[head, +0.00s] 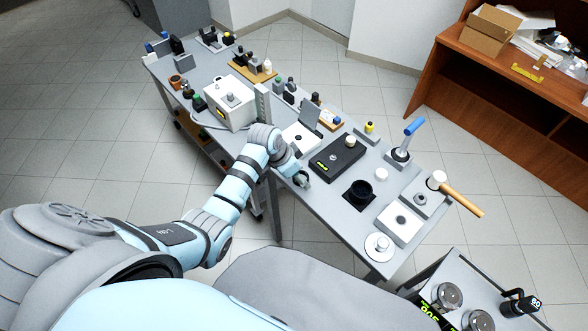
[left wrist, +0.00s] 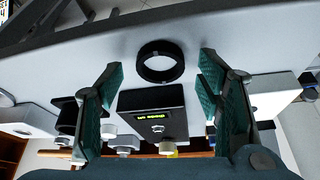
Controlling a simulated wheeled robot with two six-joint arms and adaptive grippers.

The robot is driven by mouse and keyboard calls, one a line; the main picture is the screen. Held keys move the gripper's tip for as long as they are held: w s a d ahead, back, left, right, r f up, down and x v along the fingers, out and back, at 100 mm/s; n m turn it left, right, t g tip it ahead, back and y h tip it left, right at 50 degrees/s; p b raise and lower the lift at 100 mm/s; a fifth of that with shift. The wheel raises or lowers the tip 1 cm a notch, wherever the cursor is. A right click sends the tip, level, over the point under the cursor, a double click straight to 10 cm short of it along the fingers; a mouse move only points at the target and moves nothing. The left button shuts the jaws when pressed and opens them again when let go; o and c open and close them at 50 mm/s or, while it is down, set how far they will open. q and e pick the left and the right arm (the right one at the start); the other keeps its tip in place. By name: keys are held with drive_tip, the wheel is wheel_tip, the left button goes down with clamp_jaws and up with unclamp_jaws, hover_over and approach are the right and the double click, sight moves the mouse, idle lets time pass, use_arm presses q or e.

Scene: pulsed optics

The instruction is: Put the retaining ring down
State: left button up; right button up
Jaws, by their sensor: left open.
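The black retaining ring (left wrist: 142,63) lies flat on the grey table top near the table's edge, as the left wrist view shows. My left gripper (left wrist: 160,88) is open, with its green-padded fingers apart on either side of the ring and no visible contact with it. In the head view my left gripper (head: 301,178) is low over the near long edge of the table. There the ring cannot be told apart from the dark fingers. My right gripper is not in view.
A black box with a lit display (head: 337,160) sits just beyond my left gripper. A black cup (head: 361,190) stands on a dark square to its right. A blue-handled tool (head: 413,128) and a wooden-handled mallet (head: 460,197) are farther right. A white box (head: 231,105) is at left.

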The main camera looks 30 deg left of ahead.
use_arm(q)
drive_tip(key=p+v, duration=0.3)
drive_tip(key=v, duration=0.9)
drive_tip(key=s+a+f+n+y, duration=0.1)
drive_tip(key=s+f+n, duration=0.15)
drive_tip(key=f, duration=0.45)
drive_tip(key=s+a+f+n+g, duration=0.1)
drive_tip(key=s+f, duration=0.3)
drive_tip(key=f, duration=0.3)
drive_tip(key=s+a+f+n+y, duration=0.1)
drive_tip(key=s+f, duration=0.3)
drive_tip(key=f, duration=0.3)
drive_tip(key=s+f, duration=0.5)
drive_tip(key=s, duration=0.4)
drive_tip(key=s+f+n+g, duration=0.1)
drive_tip(key=s+f, duration=0.3)
drive_tip(key=s, duration=0.6)
drive_tip(key=s+f+y, duration=0.1)
drive_tip(key=s+f, duration=0.4)
drive_tip(key=s, duration=0.4)
drive_tip(key=shift+s+f+n, duration=0.3)
drive_tip(key=shift+s+n, duration=0.05)
drive_tip(key=shift+s, duration=0.05)
